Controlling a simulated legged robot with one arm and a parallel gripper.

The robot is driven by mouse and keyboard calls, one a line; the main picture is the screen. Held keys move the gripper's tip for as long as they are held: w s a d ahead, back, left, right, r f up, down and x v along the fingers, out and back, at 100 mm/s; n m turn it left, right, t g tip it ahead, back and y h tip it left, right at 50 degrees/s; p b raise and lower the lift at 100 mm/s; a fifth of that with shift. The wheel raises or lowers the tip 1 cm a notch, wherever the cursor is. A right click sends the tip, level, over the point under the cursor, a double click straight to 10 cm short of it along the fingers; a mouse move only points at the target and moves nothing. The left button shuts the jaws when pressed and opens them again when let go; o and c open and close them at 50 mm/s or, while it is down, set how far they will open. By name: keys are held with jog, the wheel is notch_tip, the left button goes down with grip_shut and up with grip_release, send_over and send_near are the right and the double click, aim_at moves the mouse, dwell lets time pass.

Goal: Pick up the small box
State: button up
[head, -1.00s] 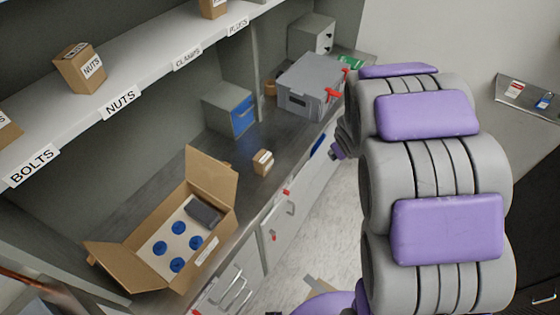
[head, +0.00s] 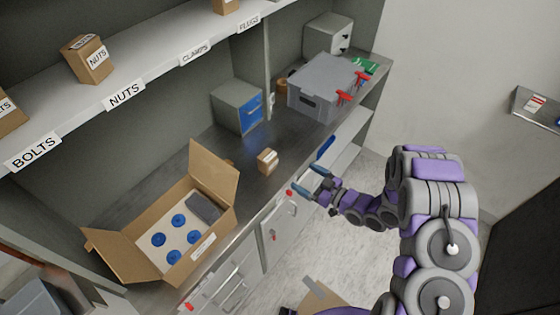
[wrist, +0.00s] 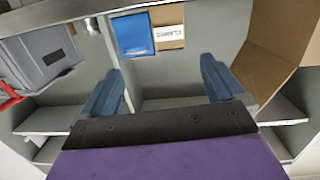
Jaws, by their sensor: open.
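The small box (head: 267,161) is brown cardboard with a white label and sits on the grey counter between the open carton and the small blue-drawer cabinet. In the wrist view a labelled brown box (wrist: 169,26), which looks like the same one, shows beyond my fingers beside a blue panel. My gripper (head: 309,179) is to the right of the small box, near the counter's front edge, apart from it and pointing towards it. Its two blue fingers are spread with nothing between them, as the wrist view also shows (wrist: 160,80).
An open carton (head: 135,255) with blue round items stands left on the counter (head: 233,180). The blue-drawer cabinet (head: 228,103) and a grey case (head: 317,80) with red latches stand behind. A shelf (head: 150,70) with labelled boxes runs above. Cardboard (head: 320,298) lies on the floor.

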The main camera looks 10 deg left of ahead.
jog(key=s+y, duration=0.1)
jog(key=b, duration=0.1)
send_near(273, 159)
jog(key=x, duration=0.6)
jog(key=shift+d+f, duration=0.1)
jog(key=shift+f, duration=0.15)
jog(key=shift+w+a, duration=0.35)
jog(key=shift+a, duration=0.2)
jog(key=b+x, duration=0.1)
jog(key=x, duration=0.4)
jog(key=shift+a+r, duration=0.15)
jog(key=shift+a, duration=0.25)
jog(key=shift+d, duration=0.15)
jog(key=shift+c, duration=0.4)
jog(key=c, duration=1.1)
jog(key=shift+r, duration=0.1)
